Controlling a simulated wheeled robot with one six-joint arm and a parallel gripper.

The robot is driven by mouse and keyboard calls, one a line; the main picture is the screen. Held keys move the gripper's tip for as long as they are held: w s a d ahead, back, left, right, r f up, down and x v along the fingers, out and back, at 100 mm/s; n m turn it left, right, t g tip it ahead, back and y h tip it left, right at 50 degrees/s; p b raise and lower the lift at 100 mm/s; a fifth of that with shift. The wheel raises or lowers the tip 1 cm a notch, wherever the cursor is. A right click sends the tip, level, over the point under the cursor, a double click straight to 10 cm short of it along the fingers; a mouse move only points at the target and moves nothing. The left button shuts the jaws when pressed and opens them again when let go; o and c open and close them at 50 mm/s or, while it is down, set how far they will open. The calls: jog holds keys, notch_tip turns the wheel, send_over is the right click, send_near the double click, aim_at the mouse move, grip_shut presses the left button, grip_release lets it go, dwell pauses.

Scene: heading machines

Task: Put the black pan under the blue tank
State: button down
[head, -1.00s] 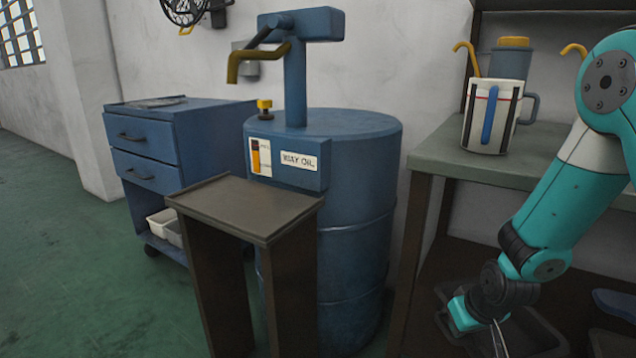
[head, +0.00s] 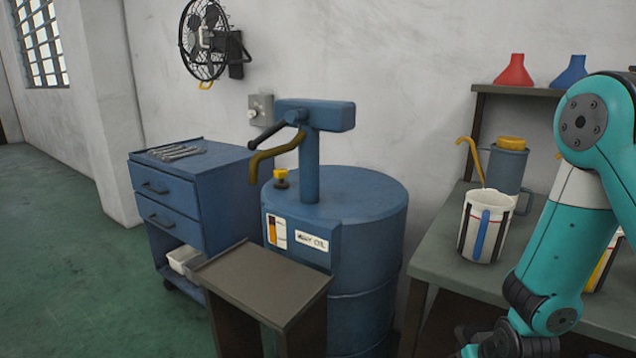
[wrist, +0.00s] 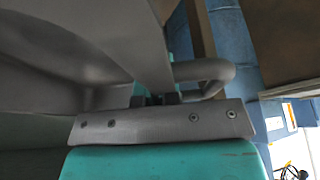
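The blue tank (head: 360,235) is an oil drum with a pump, a label and a brown spout (head: 275,158) at its upper left. A brown stand (head: 265,285) with a flat top is in front of the drum, below the spout; its top looks bare. In the wrist view a dark grey pan wall (wrist: 115,35) fills the upper left, close to the camera. It runs down between the small fingers of my gripper (wrist: 158,98), which look shut on it. In the head view my gripper is mostly cut off at the bottom edge, and the pan is not clearly seen.
A workbench (head: 428,257) with jugs (head: 487,222) stands at the right, beside my arm. A blue drawer cart (head: 222,190) stands left of the drum, and a wall fan (head: 205,40) hangs above. The green floor (head: 70,270) at the left is clear.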

jog(key=r+p, duration=0.5)
jog(key=s+r+p, duration=0.1)
jog(key=r+p, duration=0.1)
jog(key=p, duration=0.1)
jog(key=shift+r, duration=0.2)
jog(key=shift+f, duration=0.1)
